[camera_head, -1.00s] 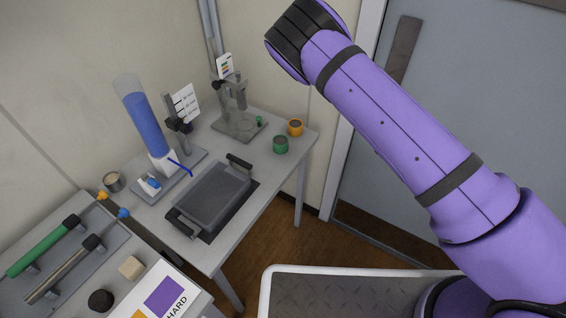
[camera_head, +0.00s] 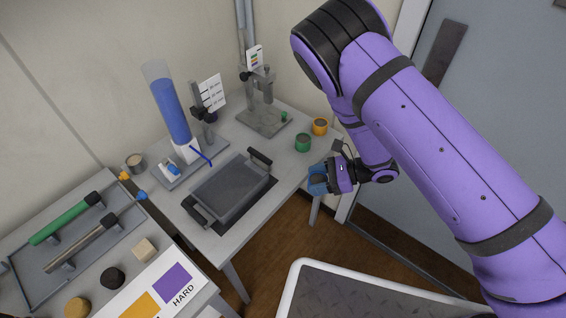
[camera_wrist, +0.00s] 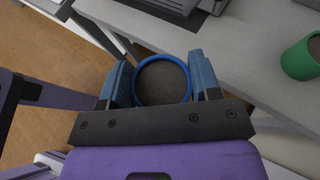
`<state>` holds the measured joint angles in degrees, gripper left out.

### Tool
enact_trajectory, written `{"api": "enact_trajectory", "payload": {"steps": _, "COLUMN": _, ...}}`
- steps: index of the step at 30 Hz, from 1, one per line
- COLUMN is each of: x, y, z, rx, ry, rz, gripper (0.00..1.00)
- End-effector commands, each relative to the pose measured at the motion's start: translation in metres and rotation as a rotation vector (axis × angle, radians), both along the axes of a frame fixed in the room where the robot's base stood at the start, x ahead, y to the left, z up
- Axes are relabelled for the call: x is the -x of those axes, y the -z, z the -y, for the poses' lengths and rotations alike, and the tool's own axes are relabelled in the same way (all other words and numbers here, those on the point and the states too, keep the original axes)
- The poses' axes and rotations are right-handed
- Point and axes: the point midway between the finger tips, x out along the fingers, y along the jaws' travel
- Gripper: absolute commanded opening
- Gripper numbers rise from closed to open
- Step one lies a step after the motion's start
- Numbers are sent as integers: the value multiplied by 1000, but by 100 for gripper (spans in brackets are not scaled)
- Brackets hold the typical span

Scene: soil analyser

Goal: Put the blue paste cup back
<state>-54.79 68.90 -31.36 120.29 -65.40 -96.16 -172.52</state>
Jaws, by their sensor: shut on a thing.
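The blue paste cup (camera_wrist: 162,62) is between the fingers of my gripper (camera_wrist: 162,85) in the wrist view. Its blue rim and dark grey-brown contents face the camera. In the head view my gripper (camera_head: 318,180) is at the right front edge of the far table (camera_head: 235,225), shut on the cup, and appears to hold it beside or just past that edge. The cup's body is mostly hidden there by the blue fingers. The green cup (camera_head: 302,143) and the orange cup (camera_head: 320,127) stand on the table behind my gripper. The green cup also shows in the wrist view (camera_wrist: 301,60).
A grey lidded tray (camera_head: 230,187) lies mid-table. A tall blue-filled cylinder (camera_head: 170,110) and a stand with a grey base (camera_head: 264,121) are behind it. A near bench (camera_head: 60,290) holds rods and small samples. Bare tabletop lies around the green cup.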

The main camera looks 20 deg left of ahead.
Motion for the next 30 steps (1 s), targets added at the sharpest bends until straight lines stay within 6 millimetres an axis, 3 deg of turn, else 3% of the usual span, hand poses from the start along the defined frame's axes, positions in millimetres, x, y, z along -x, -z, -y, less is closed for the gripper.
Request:
{"api": "enact_trajectory", "payload": {"steps": 6, "x": -16, "y": 0, "z": -19, "rx": -6, "ry": 3, "rz": 3, "gripper": 29}}
{"api": "enact_trajectory", "payload": {"steps": 21, "x": -72, "y": 11, "z": -108, "rx": -2, "ry": -1, "rz": 4, "gripper": 29}}
{"api": "enact_trajectory", "payload": {"steps": 30, "x": -85, "y": 14, "z": -126, "rx": -1, "ry": 1, "rz": 3, "gripper": 29}}
